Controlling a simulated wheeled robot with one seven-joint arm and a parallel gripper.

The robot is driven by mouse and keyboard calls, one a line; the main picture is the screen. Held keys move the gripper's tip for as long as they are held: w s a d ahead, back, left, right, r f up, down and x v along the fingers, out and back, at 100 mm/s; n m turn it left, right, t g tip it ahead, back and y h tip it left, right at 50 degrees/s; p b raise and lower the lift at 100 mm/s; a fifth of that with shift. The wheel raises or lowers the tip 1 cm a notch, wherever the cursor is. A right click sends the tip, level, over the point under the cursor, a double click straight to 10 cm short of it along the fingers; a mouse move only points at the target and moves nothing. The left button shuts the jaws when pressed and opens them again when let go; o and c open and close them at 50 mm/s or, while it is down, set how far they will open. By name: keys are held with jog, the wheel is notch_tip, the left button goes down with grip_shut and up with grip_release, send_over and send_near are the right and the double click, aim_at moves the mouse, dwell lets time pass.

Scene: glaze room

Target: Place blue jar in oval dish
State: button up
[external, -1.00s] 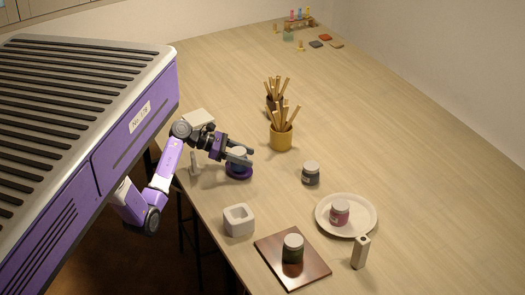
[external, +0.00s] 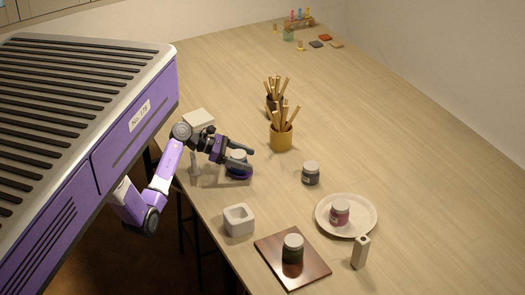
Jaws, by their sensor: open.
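The blue jar (external: 238,155), with a pale lid, stands upright between the fingers of my gripper (external: 240,160); the fingers partly hide its body. Under it is a low purple-blue dish (external: 240,174), which looks like the oval dish, and the jar appears to rest in it. My gripper is open, with its fingers spread on either side of the jar. Whether a finger still touches the jar is too small to tell.
A grey jar (external: 311,174) stands right of my gripper. A white plate (external: 368,222) holds a pink jar (external: 340,213). A brown board (external: 308,272) bears a dark green jar (external: 292,250). A white square pot (external: 238,220) and a yellow brush pot (external: 281,138) stand near.

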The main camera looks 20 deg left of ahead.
jog(key=shift+r, duration=0.15)
jog(key=v, duration=1.2)
jog(key=shift+b, duration=0.3)
jog(key=shift+r, duration=0.1)
